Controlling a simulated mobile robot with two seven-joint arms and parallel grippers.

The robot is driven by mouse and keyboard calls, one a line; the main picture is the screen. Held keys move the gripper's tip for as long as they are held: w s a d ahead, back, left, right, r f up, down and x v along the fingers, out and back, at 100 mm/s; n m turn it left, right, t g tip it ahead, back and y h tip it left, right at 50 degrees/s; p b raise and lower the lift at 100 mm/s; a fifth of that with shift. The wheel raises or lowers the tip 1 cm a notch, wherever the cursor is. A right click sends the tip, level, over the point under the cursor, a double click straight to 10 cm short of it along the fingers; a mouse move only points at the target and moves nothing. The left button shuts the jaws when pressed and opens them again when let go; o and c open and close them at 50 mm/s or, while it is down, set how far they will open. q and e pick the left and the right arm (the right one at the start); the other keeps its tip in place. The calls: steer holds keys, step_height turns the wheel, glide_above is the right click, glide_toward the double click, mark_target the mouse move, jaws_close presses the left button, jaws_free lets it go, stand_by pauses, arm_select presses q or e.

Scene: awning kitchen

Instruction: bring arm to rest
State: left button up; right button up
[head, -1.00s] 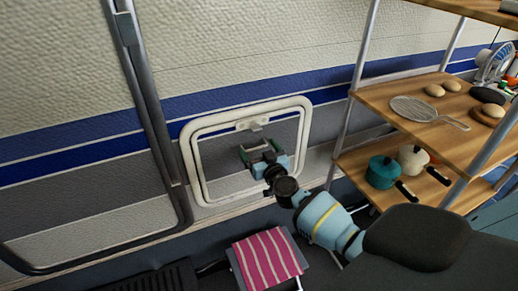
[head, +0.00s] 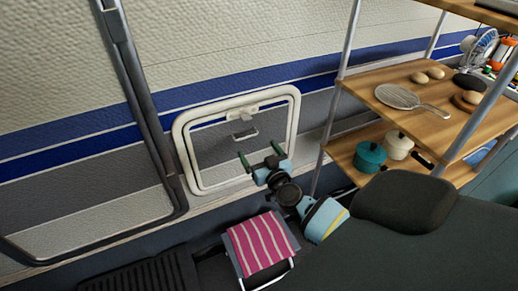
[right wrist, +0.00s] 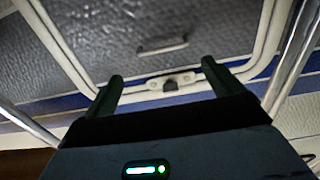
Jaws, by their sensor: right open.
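My right gripper (head: 261,157) is open and empty in the head view, in front of the lower right part of a white-framed hatch (head: 180,150) in the wall. Its two dark green fingers are spread apart, and nothing is between them. In the right wrist view, the fingers of the right gripper (right wrist: 161,78) point toward the grey hatch panel (right wrist: 120,40) and a small latch (right wrist: 172,82) on its frame. The gripper looks apart from the hatch, which appears closed. My left gripper is in neither view.
A wooden shelf (head: 365,98) with a strainer (head: 398,96), a teal pot (head: 369,157) and a white pot (head: 398,145) stands to the right. A stool with a pink striped cloth (head: 262,243) is below the gripper. A dark door frame (head: 140,110) is at left.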

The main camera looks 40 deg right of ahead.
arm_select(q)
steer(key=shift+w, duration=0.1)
arm_select(e)
steer(key=s+a+f+n+g+y+p, duration=0.2)
steer(key=s+a+f+y+p, duration=0.15)
steer(key=s+a, duration=0.55)
steer(key=s+a+f+n+g+y+p, duration=0.2)
steer(key=s+a+n+y, duration=0.15)
steer(key=s+a, duration=0.6)
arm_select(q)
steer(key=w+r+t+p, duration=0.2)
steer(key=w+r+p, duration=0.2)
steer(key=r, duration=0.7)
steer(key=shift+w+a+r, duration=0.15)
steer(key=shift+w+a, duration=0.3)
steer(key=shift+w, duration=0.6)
arm_select(e)
steer(key=s+g, duration=0.4)
steer(key=s, duration=1.8)
steer(key=shift+a+m+g+h, duration=0.25)
steer(key=shift+m+g+h, duration=0.05)
steer(key=shift+m, duration=0.05)
steer(key=shift+f, duration=0.1)
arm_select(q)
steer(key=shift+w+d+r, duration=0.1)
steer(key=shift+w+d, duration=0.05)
